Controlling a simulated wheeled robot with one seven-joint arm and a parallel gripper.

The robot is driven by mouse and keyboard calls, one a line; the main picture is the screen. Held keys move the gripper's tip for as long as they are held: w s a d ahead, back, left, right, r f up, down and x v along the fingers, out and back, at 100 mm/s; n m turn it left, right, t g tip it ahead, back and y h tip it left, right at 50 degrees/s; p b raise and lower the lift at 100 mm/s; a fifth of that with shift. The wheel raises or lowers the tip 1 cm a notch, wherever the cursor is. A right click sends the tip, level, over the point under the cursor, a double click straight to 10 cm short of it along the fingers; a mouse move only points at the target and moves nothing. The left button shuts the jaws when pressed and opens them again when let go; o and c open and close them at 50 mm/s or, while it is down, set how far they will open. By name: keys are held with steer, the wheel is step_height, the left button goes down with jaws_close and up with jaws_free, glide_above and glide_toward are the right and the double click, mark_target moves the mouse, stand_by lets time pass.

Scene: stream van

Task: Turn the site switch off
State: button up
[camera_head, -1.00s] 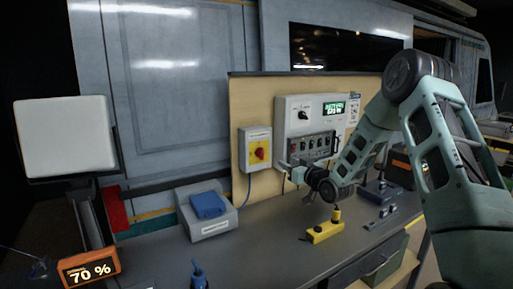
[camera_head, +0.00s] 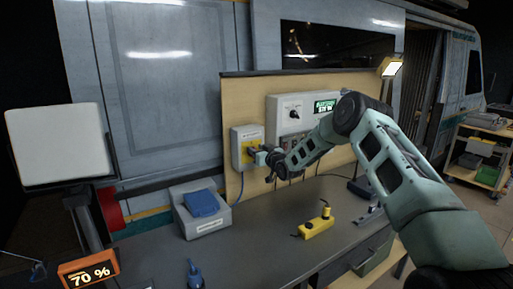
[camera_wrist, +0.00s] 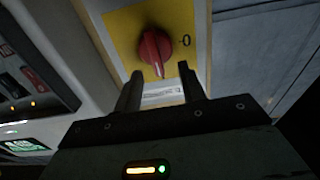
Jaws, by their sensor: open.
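The site switch is a grey box (camera_head: 239,136) with a yellow plate on the beige board in the head view. In the wrist view the yellow plate (camera_wrist: 118,25) carries a red knob (camera_wrist: 152,45). A mark like an "O" (camera_wrist: 186,41) is printed beside the knob. The knob's long grip runs roughly up and down the picture, not toward that mark. My gripper (camera_wrist: 160,78) is open and empty, with a finger to either side of the knob's near end. Contact cannot be told.
A grey control panel (camera_head: 275,104) with a green display hangs close to the right of the switch. The bench below holds a grey box with a blue lid (camera_head: 203,205), a yellow block (camera_head: 315,226) and a blue bottle-like item (camera_head: 195,274).

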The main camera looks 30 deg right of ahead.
steer(key=shift+w, duration=0.3)
steer(key=shift+c, duration=0.3)
jaws_close()
steer(key=shift+f, duration=0.1)
